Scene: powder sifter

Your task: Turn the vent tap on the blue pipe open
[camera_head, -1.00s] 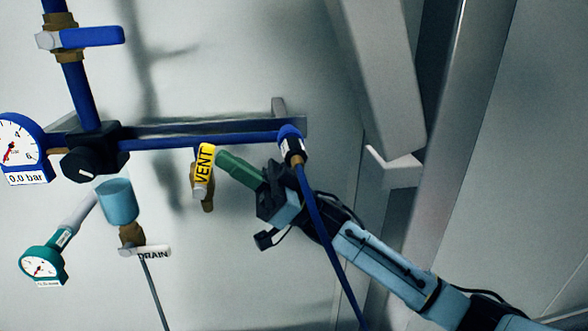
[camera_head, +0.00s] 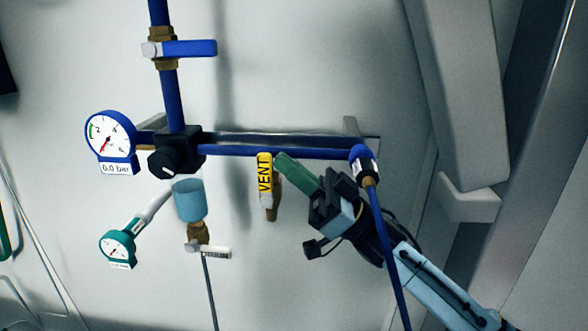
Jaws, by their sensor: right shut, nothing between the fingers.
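The vent tap is a brass valve with a yellow handle (camera_head: 265,178) marked VENT, hanging below the horizontal blue pipe (camera_head: 235,150). The handle points down, nearly square to that pipe, and its brass outlet (camera_head: 271,212) shows below it. My right gripper (camera_head: 287,165) is just right of the handle. Its green fingers are shut with nothing between them, and their tips are close to the handle's upper right edge. I cannot tell whether they touch it. My left gripper is not in view.
A blue-handled valve (camera_head: 190,48) sits on the upright pipe. A black knob (camera_head: 173,152), a blue gauge (camera_head: 110,137) at 0.0 bar, a teal gauge (camera_head: 117,247) and a drain tap (camera_head: 213,252) are to the left. A blue hose (camera_head: 385,240) crosses in front of my right arm.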

